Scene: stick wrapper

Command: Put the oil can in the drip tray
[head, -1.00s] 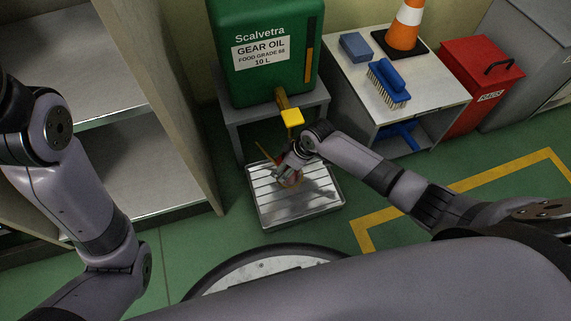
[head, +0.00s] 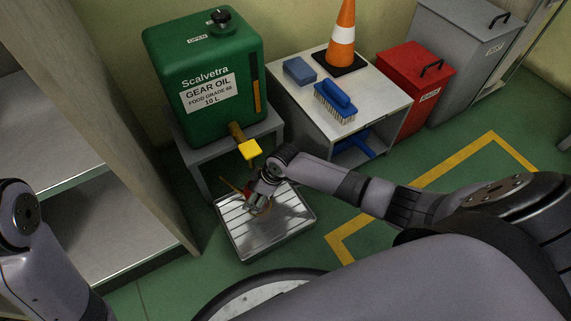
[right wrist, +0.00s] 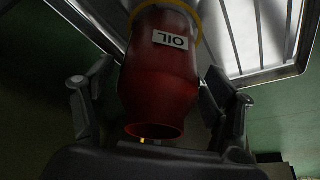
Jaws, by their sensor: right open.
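The dark red oil can (right wrist: 160,75), labelled OIL, fills the middle of the right wrist view. In the head view it shows only as a small reddish patch (head: 264,209), mostly hidden by my gripper. The metal drip tray (head: 297,233) lies on the floor with a ribbed bottom. The can is over the tray's left-middle part; I cannot tell whether its base touches it. My right gripper (head: 254,203) is open, with one finger on each side of the can. The tray's rim (right wrist: 272,74) also shows in the right wrist view. My left gripper is out of view.
A green gear oil tank (head: 205,85) with a yellow-handled tap (head: 249,150) stands on a grey stand behind the tray. A white side table (head: 385,90) holds a cone, a brush and a blue block. A red bin (head: 412,80) and a shelf unit (head: 120,130) flank these.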

